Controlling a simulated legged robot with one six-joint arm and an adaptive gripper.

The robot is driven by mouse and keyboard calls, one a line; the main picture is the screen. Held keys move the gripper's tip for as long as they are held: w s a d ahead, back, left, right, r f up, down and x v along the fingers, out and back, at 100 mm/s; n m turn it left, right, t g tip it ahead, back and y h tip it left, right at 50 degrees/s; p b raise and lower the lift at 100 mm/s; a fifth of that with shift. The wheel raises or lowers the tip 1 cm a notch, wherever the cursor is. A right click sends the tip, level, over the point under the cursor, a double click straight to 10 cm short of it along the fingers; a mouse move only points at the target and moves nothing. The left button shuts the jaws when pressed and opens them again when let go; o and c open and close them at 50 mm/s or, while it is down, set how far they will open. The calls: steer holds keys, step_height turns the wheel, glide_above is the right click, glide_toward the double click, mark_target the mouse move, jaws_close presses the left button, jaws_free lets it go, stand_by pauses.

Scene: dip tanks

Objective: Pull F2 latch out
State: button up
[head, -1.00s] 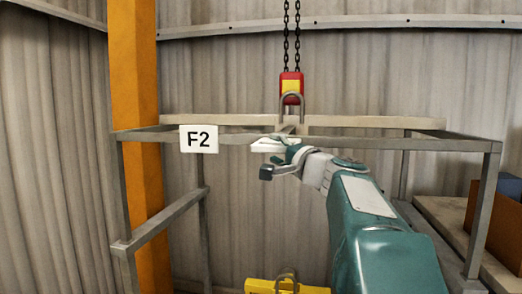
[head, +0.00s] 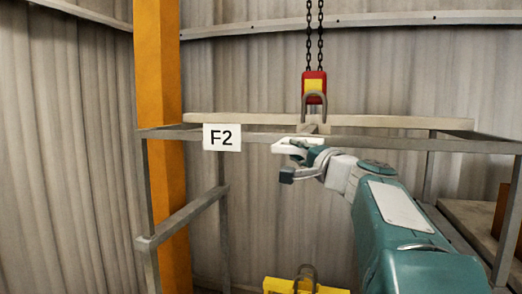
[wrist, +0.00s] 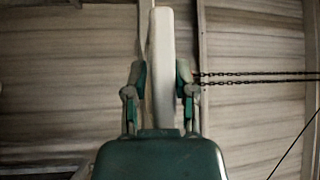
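The F2 latch shows as a pale, flat bar (head: 290,146) under the front rail of the rack, to the right of the F2 sign (head: 222,137). My gripper (head: 298,158) is at this bar, reaching in from the lower right. In the wrist view the bar (wrist: 161,40) runs lengthwise between the two teal fingers of my gripper (wrist: 161,78). One finger lies against each side, with no clear gap, so it looks shut on the bar. The bar's far end and its fixing are not clear to see.
A red and yellow hoist block (head: 315,86) hangs on chains, its hook at a pale crossbar (head: 400,122) on the rack. A yellow hooked piece (head: 305,285) is below. An orange post (head: 160,80) stands at left, a bench (head: 465,220) at right.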

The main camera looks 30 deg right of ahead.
steer(key=shift+o, duration=0.5)
steer(key=s, duration=0.5)
steer(key=s+f, duration=0.1)
steer(key=s, duration=0.1)
steer(key=shift+s+a+f, duration=0.1)
steer(key=shift+s+a, duration=0.05)
steer(key=shift+a, duration=0.1)
